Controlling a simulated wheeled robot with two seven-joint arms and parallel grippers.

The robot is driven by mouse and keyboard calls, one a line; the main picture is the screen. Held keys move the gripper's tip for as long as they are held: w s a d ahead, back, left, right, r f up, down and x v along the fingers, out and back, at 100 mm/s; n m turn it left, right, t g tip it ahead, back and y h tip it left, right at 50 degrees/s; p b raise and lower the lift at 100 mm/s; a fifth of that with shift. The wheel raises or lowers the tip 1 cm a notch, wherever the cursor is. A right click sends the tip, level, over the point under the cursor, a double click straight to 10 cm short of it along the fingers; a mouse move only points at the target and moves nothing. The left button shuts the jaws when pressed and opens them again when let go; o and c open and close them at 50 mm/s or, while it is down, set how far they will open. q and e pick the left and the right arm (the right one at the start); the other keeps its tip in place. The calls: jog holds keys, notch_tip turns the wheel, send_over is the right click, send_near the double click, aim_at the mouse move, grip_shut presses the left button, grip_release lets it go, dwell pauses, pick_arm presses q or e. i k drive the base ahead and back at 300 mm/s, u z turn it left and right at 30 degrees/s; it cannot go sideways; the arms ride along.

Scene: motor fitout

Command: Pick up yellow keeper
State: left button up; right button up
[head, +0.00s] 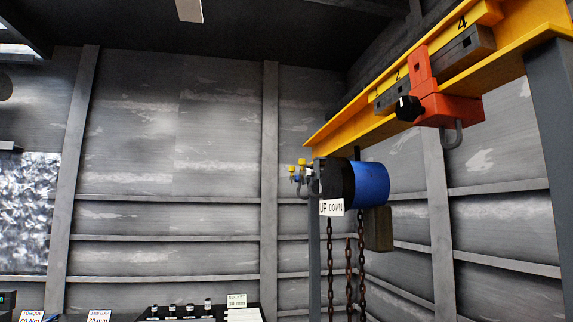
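No part is clearly identifiable as the yellow keeper. Two small yellow pieces (302,162) show at the left end of a blue and black hoist (371,184), beside small blue fittings and a grey hook; they are too small to tell what they are. The hoist hangs under a yellow overhead beam (400,110). An orange trolley (450,109) with a black knob and a grey hook sits on the beam, to the right of the hoist. Neither of my grippers is in view.
Rusty chains (348,270) and an "UP DOWN" label (331,207) hang from the hoist. A grey post (552,170) supports the beam at right. A black tray (190,313) with several small sockets and a "SOCKET" card (236,300) lies at the bottom edge.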

aim_at(302, 162)
jog(key=u, duration=1.85)
jog(key=i, duration=1.8)
jog(key=z, duration=2.4)
